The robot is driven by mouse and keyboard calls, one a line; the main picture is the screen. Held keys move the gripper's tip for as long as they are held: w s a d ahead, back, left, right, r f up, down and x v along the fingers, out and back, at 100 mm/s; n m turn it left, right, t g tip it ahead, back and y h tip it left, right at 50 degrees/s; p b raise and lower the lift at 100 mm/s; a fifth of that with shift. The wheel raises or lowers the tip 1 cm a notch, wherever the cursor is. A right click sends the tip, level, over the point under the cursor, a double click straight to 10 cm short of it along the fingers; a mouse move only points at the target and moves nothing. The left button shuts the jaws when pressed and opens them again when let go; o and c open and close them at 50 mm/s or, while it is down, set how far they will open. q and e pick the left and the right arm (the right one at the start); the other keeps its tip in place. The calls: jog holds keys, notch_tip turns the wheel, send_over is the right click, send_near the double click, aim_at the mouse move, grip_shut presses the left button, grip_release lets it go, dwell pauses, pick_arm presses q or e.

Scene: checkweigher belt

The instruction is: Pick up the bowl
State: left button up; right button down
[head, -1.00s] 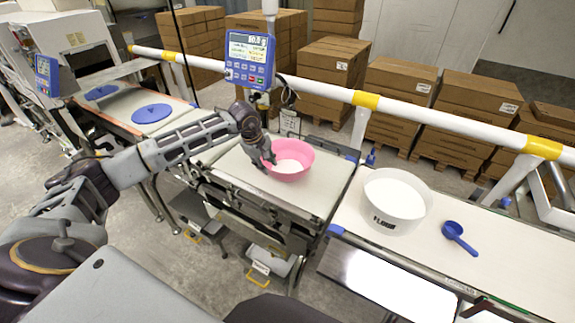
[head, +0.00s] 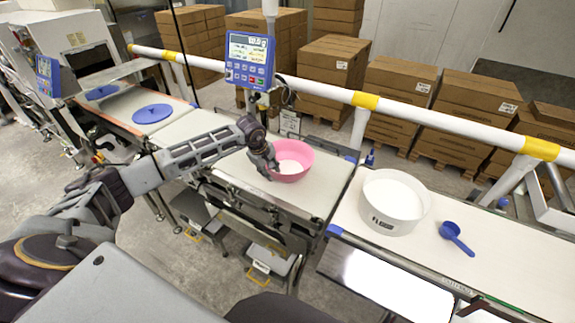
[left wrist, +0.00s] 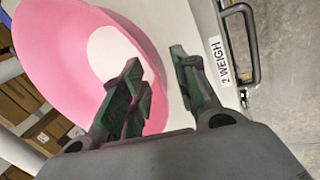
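The pink bowl (head: 297,164) stands upright on the weighing section (head: 318,193) of the belt, with white powder in its bottom. My left gripper (head: 271,168) is at the bowl's left rim in the head view. In the left wrist view, the bowl (left wrist: 62,55) fills the upper left. The gripper's fingers (left wrist: 156,60) are spread apart there, one over the inside of the bowl and one outside its wall. A gap shows between the wall and the outer finger. Whether the inner finger touches the bowl I cannot tell. My right gripper is not in view.
A white flour tub (head: 394,203) and a blue scoop (head: 456,238) are on the right belt. A blue scale display (head: 249,60) stands behind the bowl. A white rail (head: 325,88) runs along the back. A blue disc (head: 152,113) lies on the left section.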

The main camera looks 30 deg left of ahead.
pick_arm(q)
jog(key=shift+f, duration=0.25)
jog(key=shift+c, duration=0.2)
grip_shut()
jog(key=shift+w, duration=0.1)
